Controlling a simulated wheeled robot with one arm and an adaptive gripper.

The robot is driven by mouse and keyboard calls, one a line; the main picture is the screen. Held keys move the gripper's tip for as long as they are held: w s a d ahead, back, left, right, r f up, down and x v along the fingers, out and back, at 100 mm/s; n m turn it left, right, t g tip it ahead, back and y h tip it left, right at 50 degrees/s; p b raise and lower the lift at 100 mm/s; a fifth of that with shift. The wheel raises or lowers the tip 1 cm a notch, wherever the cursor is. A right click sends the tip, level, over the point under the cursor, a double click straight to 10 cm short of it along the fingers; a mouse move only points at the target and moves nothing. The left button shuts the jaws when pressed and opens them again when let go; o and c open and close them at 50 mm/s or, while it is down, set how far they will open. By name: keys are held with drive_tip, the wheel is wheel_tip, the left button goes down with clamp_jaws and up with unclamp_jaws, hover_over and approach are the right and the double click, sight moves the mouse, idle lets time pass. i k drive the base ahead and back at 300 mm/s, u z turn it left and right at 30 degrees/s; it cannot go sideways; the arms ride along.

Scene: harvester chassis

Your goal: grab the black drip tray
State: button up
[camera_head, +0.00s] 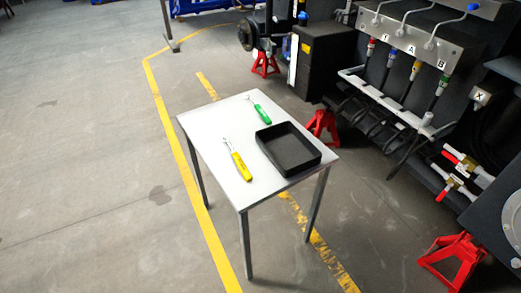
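The black drip tray (289,167) is a shallow, open, rectangular tray. It lies flat on the right side of a small white table (208,138), close to the table's right edge. It looks empty. My gripper is not in the head camera view, so its position relative to the tray does not show.
A yellow-handled tool (241,167) lies left of the tray, and a green-handled tool (260,112) lies behind it. The harvester chassis with hoses (378,105) and red stands (324,125) fills the right side. Open floor (90,170) lies left of the table.

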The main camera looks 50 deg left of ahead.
sight(291, 152)
drive_tip(key=u, duration=1.75)
drive_tip(key=k, duration=0.6)
drive_tip(key=u, duration=0.65)
drive_tip(key=i, duration=1.95)
drive_tip(key=z, duration=0.45)
